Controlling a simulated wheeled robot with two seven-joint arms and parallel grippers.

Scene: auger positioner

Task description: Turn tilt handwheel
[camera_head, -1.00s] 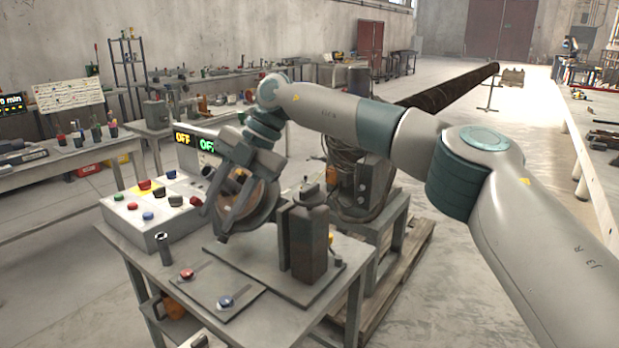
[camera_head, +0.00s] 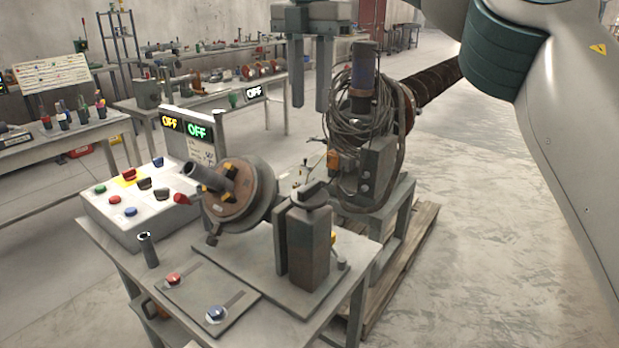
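A round rusty-brown wheel-like disc (camera_head: 232,212) with a dark rim and a short grey stub stands tilted on the positioner on the front table. It is the likeliest tilt handwheel, but I cannot tell for sure. It is in full view, with nothing holding it. My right gripper (camera_head: 311,106) hangs above and behind it to the right, fingers pointing down. Its two fingers are apart with nothing between them. It is clear of the disc. My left gripper is not in view.
A dark upright block (camera_head: 307,245) stands right of the disc. The control box (camera_head: 150,212) with coloured buttons is at the left, with OFF displays (camera_head: 187,128) behind. A motor with coiled cable (camera_head: 362,115) stands behind. Open floor lies at the right.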

